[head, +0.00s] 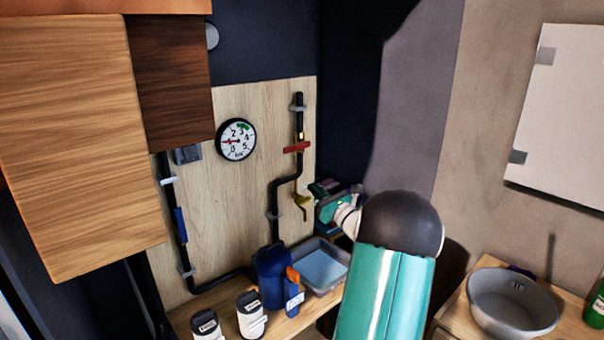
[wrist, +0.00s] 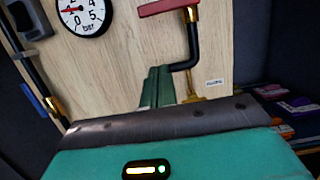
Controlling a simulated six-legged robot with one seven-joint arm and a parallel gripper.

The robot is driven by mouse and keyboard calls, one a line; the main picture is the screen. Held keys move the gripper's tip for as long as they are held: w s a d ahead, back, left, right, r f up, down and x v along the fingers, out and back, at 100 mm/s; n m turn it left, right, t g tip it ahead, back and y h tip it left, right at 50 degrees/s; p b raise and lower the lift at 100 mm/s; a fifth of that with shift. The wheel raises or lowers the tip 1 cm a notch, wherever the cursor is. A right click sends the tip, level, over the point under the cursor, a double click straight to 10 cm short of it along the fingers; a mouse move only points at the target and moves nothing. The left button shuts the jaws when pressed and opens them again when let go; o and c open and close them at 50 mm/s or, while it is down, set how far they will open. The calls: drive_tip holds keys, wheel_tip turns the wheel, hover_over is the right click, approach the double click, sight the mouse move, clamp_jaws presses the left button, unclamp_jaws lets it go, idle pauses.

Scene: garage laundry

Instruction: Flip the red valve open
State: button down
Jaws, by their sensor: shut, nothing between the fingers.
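The red valve handle (head: 297,147) sits on the upright black pipe at the right of the wooden wall panel. It lies crosswise to the pipe, nearly level, with brass fittings by it. The wrist view shows part of it at the top edge (wrist: 168,7). My gripper (wrist: 158,76) is shut and empty, its green fingers together, below and a little left of the handle in that picture. It appears apart from the handle. In the head view my arm comes from the lower right, and the fingertips are hard to make out.
A brass tap (head: 303,201) is below the valve. A round gauge (head: 236,139) and a blue lever (head: 181,226) are to the left. A grey tray (head: 342,272), a blue jug (head: 270,275) and white canisters (head: 250,315) stand below. A wooden cabinet (head: 75,140) blocks the upper left.

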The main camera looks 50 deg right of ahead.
sight(296, 146)
drive_tip(key=w+d+r, duration=0.2)
drive_tip(key=w+r, duration=0.4)
drive_tip(key=w, duration=0.3)
drive_tip(key=shift+w+a+r, duration=0.1)
drive_tip(key=shift+r, duration=0.15)
drive_tip(key=shift+r+m, duration=0.15)
drive_tip(key=shift+m, duration=0.25)
